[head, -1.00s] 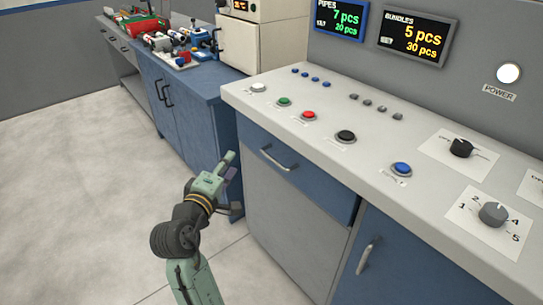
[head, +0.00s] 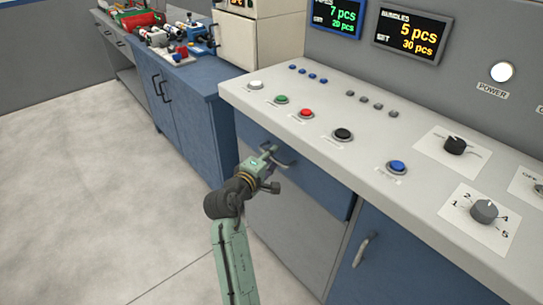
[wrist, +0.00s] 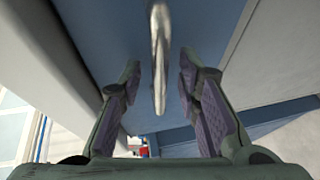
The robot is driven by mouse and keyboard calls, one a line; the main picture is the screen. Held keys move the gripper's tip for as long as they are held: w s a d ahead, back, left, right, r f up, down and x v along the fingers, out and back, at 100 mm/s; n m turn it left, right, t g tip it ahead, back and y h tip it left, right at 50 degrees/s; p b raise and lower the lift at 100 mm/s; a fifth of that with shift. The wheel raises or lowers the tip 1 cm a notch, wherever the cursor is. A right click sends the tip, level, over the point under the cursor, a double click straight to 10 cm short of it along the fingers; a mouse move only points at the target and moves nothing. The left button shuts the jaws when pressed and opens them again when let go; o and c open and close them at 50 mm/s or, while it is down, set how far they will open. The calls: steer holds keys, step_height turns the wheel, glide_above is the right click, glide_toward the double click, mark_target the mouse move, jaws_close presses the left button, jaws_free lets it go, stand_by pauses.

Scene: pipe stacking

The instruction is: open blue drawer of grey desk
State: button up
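The blue drawer (head: 322,184) sits under the top of the grey desk (head: 310,118) and looks shut. Its curved metal handle (head: 287,163) is partly hidden by my gripper (head: 273,168) in the head view. In the wrist view the handle (wrist: 159,60) shows between the two purple-padded fingers of my gripper (wrist: 160,85). The fingers are apart, one on each side of the handle, with a gap on both sides. The drawer front (wrist: 105,35) fills the background there.
A blue cupboard door (head: 385,250) with its own handle (head: 364,249) is at the lower right. Buttons and knobs line the desk top. A blue cabinet (head: 185,110) with tools on it stands at the left. The floor (head: 90,190) at the left is clear.

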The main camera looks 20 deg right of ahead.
steer(key=shift+c, duration=0.6)
jaws_close()
stand_by(0.4)
